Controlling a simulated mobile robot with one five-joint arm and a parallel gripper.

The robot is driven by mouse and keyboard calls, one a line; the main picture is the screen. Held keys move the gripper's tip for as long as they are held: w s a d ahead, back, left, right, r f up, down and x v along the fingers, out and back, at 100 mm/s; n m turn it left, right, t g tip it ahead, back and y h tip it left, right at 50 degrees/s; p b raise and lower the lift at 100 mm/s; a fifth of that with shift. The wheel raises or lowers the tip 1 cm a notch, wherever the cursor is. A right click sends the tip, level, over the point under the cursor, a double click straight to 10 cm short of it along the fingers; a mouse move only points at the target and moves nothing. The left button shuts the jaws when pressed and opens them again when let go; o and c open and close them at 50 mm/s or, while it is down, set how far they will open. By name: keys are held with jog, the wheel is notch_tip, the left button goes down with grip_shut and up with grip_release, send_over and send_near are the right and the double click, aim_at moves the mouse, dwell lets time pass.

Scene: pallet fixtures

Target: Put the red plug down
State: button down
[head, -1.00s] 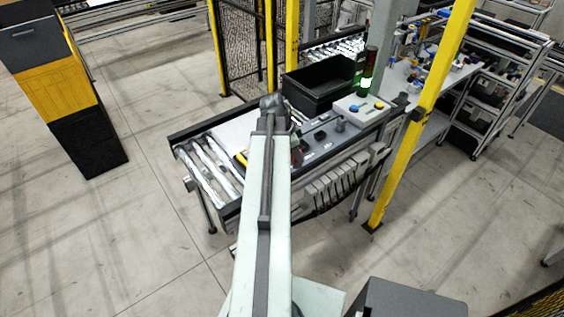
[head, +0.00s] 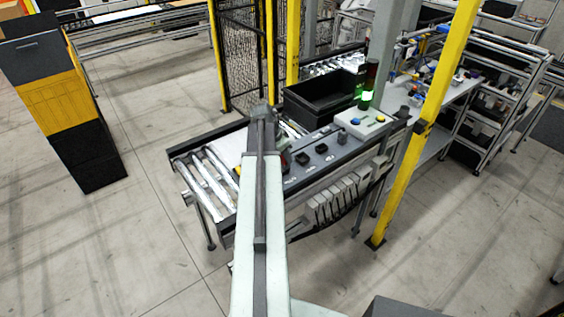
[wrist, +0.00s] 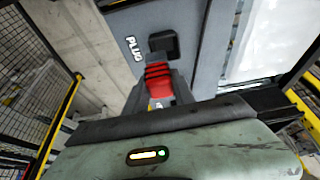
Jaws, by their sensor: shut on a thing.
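The red plug (wrist: 158,80) shows in the wrist view as a ribbed red piece just beyond my gripper's body. My gripper (wrist: 161,90) is shut on it; its fingers are mostly hidden behind the body. A black square fitting (wrist: 165,43) sits on the grey panel (wrist: 205,45) right beyond the plug, beside a white "PLUG" label (wrist: 134,48). I cannot tell whether the plug touches the panel. In the head view my arm covers the gripper and most of the plug.
The grey panel carries several black fittings (head: 302,157) beside the roller conveyor (head: 205,175). A black bin (head: 318,98), a lit green stack light (head: 367,95) and a white button box (head: 365,123) stand behind. A yellow post (head: 425,128) rises at right. Open floor lies at left.

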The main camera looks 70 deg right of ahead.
aim_at(282, 161)
jog(key=shift+w+d, duration=0.3)
jog(key=shift+w, duration=0.3)
jog(key=f+b, duration=0.3)
jog(key=shift+w+f, duration=0.2)
jog(key=shift+f, duration=0.05)
jog(key=shift+f+b, duration=0.3)
jog(key=shift+b, duration=0.25)
jog(key=shift+r, duration=0.25)
jog(key=shift+s+f, duration=0.1)
jog(key=shift+f, duration=0.1)
jog(key=c, duration=1.1)
grip_release()
jog(key=shift+o, duration=0.2)
jog(key=shift+r, duration=0.15)
jog(key=p+v, duration=1.1)
jog(key=v, duration=0.1)
jog(key=shift+p, duration=0.35)
